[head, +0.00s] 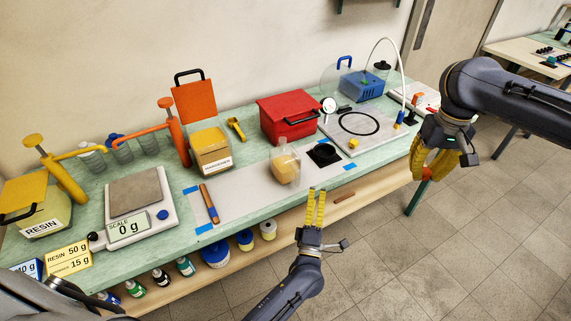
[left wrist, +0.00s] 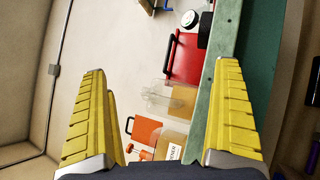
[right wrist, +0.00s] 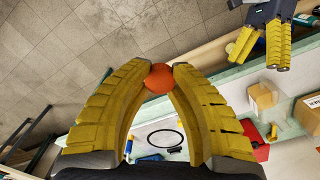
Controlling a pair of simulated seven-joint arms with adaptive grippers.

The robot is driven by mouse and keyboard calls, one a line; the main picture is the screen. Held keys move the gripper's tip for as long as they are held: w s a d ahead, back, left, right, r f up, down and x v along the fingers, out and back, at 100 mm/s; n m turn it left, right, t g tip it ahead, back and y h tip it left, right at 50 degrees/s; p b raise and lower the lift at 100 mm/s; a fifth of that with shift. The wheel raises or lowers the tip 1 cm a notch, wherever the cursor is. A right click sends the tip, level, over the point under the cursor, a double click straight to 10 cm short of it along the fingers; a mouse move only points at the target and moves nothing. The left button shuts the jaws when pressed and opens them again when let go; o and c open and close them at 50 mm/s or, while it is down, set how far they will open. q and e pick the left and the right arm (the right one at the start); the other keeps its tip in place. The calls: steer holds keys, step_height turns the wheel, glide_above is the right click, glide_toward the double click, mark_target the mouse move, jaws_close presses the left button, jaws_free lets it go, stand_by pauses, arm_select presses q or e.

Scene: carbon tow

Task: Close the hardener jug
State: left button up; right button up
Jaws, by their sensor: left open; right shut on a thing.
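The hardener jug (head: 211,152) stands on the bench at left centre, an amber box-shaped container with a HARDENER label. Its orange lid (head: 194,101) with a black handle stands raised at the back, so the jug is open. In the left wrist view the jug (left wrist: 174,139) and lid (left wrist: 147,130) show low, between the fingers. My left gripper (head: 316,194) is open and empty in front of the bench, right of the jug. My right gripper (head: 432,172) is at the bench's right end, shut on an orange rounded thing (right wrist: 158,78), only partly visible.
An orange pump (head: 172,128) stands just left of the jug. A scale (head: 140,205) and the resin jug (head: 40,212) are further left. A clear bag (head: 285,165), red toolbox (head: 288,118) and yellow scoop (head: 236,127) lie to the right. A wooden-handled tool (head: 209,203) lies in front.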

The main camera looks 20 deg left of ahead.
steer(key=shift+w+a+r, duration=0.1)
steer(key=shift+w+a, duration=0.05)
steer(key=shift+w, duration=0.35)
arm_select(q)
steer(key=a+r+n+g+y, duration=0.35)
steer(key=r+n+y, duration=0.65)
steer(key=r+n, duration=0.45)
steer(key=n+g, duration=0.7)
steer(key=n, duration=0.4)
glide_toward(294, 164)
steer(key=shift+w+a+f+t+y, duration=0.15)
steer(key=shift+w+a+f+y, duration=0.05)
steer(key=shift+w+a, duration=0.35)
steer(key=shift+w+a+f+t+y, duration=0.1)
steer(key=shift+w+a+f+y, duration=0.1)
steer(key=shift+w+a, duration=0.3)
arm_select(e)
steer(key=shift+w+a+r+n, duration=0.1)
steer(key=shift+w+a+n, duration=0.05)
steer(key=shift+w+n, duration=0.35)
arm_select(q)
steer(key=shift+w, duration=0.15)
steer(key=shift+x, duration=3.35)
steer(key=shift+x, duration=2.55)
steer(key=shift+a+r, duration=0.1)
steer(key=shift+r, duration=0.05)
